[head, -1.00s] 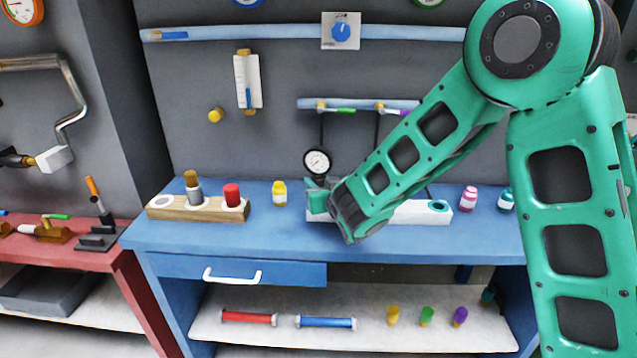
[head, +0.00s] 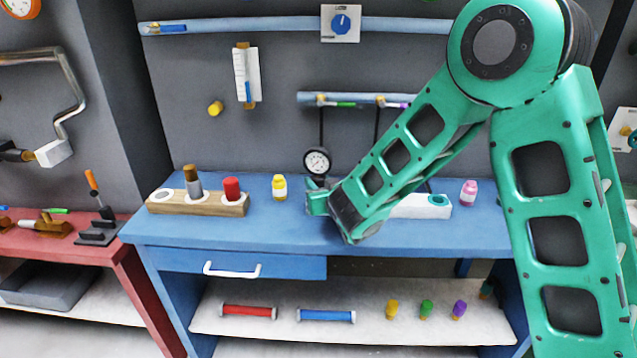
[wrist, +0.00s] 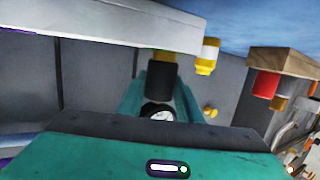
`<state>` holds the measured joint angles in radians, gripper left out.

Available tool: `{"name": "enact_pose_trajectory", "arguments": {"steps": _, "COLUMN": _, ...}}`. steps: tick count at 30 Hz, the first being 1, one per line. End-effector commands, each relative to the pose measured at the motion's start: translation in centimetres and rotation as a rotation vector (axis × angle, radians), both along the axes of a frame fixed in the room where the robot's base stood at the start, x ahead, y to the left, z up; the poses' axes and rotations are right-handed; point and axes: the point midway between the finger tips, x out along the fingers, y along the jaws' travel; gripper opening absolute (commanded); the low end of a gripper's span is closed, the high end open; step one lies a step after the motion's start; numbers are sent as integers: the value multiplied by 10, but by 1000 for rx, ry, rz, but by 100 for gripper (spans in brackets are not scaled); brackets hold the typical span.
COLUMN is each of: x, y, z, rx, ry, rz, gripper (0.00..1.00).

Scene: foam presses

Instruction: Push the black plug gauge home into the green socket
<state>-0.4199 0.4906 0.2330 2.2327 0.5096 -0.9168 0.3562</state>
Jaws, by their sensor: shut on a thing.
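My gripper (wrist: 160,98) is shut on the black plug gauge (wrist: 162,82), which shows as a dark cylinder between the green fingers in the upside-down wrist view. The plug's narrower end meets the edge of the white block (wrist: 95,22); how deep it sits cannot be told. In the head view my gripper (head: 318,200) is low over the left part of the white block (head: 412,208) and hides the plug. A teal ring shows at the block's right end.
A wooden block (head: 215,207) with a grey-brown plug and a red plug (head: 231,188) stands left on the blue bench (head: 270,232). A yellow bottle (head: 279,187) stands near my gripper. A dial gauge (head: 317,161) is just behind it. A pink bottle (head: 468,193) stands right.

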Motion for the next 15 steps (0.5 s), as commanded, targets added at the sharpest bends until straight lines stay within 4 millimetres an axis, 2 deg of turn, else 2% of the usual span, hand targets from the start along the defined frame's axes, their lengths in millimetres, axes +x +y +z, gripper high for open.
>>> {"name": "enact_pose_trajectory", "arguments": {"steps": 11, "x": 0, "y": 0, "z": -8, "rx": -1, "ry": 0, "rz": 0, "gripper": 0}}
{"name": "enact_pose_trajectory", "arguments": {"steps": 12, "x": 0, "y": 0, "z": -8, "rx": -1, "ry": -1, "rz": 0, "gripper": 34}}
{"name": "enact_pose_trajectory", "arguments": {"steps": 15, "x": 0, "y": 0, "z": -8, "rx": 0, "ry": -1, "rz": 0, "gripper": 54}}
